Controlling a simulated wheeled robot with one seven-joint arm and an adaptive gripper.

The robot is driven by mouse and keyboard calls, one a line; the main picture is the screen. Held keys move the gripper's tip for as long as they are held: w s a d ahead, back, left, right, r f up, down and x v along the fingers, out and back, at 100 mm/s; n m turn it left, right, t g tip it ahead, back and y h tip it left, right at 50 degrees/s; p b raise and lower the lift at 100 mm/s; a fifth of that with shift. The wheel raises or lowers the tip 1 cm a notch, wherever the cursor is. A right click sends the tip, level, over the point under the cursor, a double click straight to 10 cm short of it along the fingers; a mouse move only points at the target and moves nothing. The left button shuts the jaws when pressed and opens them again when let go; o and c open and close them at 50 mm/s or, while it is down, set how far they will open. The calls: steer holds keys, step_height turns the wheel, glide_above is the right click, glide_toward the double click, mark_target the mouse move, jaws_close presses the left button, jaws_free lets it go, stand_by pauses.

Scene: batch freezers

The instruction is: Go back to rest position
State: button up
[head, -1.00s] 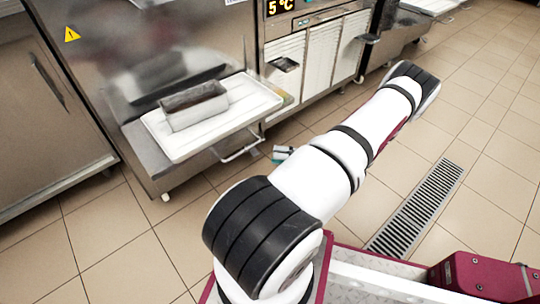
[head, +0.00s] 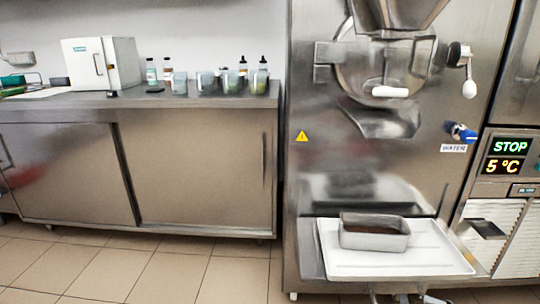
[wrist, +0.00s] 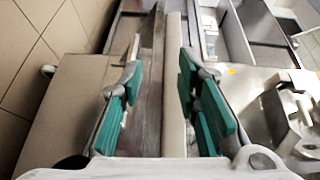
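My gripper (wrist: 160,100) shows in the wrist view with its two green-padded fingers wide apart and nothing held between them. Behind the fingers the wrist view shows metal surfaces and edges. My arm and gripper cannot be made out in the head view. A metal pan (head: 375,241) with dark contents sits on the white tray (head: 440,257) in front of the batch freezer (head: 305,230).
A steel counter (head: 190,180) stands to the left, with a white box (head: 118,62), several bottles and cups on top. The freezer has a white-knobbed lever (head: 468,88) and a blue tap (head: 462,133). The tiled floor (head: 170,275) before the counter is clear.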

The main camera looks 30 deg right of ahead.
steer(key=w+a+r+n+g, duration=0.3)
steer(key=w+a+r+g, duration=0.3)
steer(key=a+r+g, duration=0.3)
steer(key=w+a+r+n+g, duration=0.4)
steer(key=w+a+r+g, duration=0.25)
steer(key=a+r, duration=0.5)
steer(key=s+a+r+n+g+h, duration=0.1)
steer(key=s+a+r+h, duration=0.15)
steer(key=a, duration=0.25)
steer(key=s+a+r+n+g+h, duration=0.1)
steer(key=s+a+r+h, duration=0.15)
steer(key=a, duration=0.35)
steer(key=s+a+r+n+t+h, duration=0.2)
steer(key=s+a+h, duration=0.2)
steer(key=s, duration=0.5)
step_height(320, 180, up, 33)
steer(key=t+p, duration=0.4)
steer(key=p, duration=2.8)
steer(key=shift+s+d+r, duration=0.2)
steer(key=shift+s, duration=0.1)
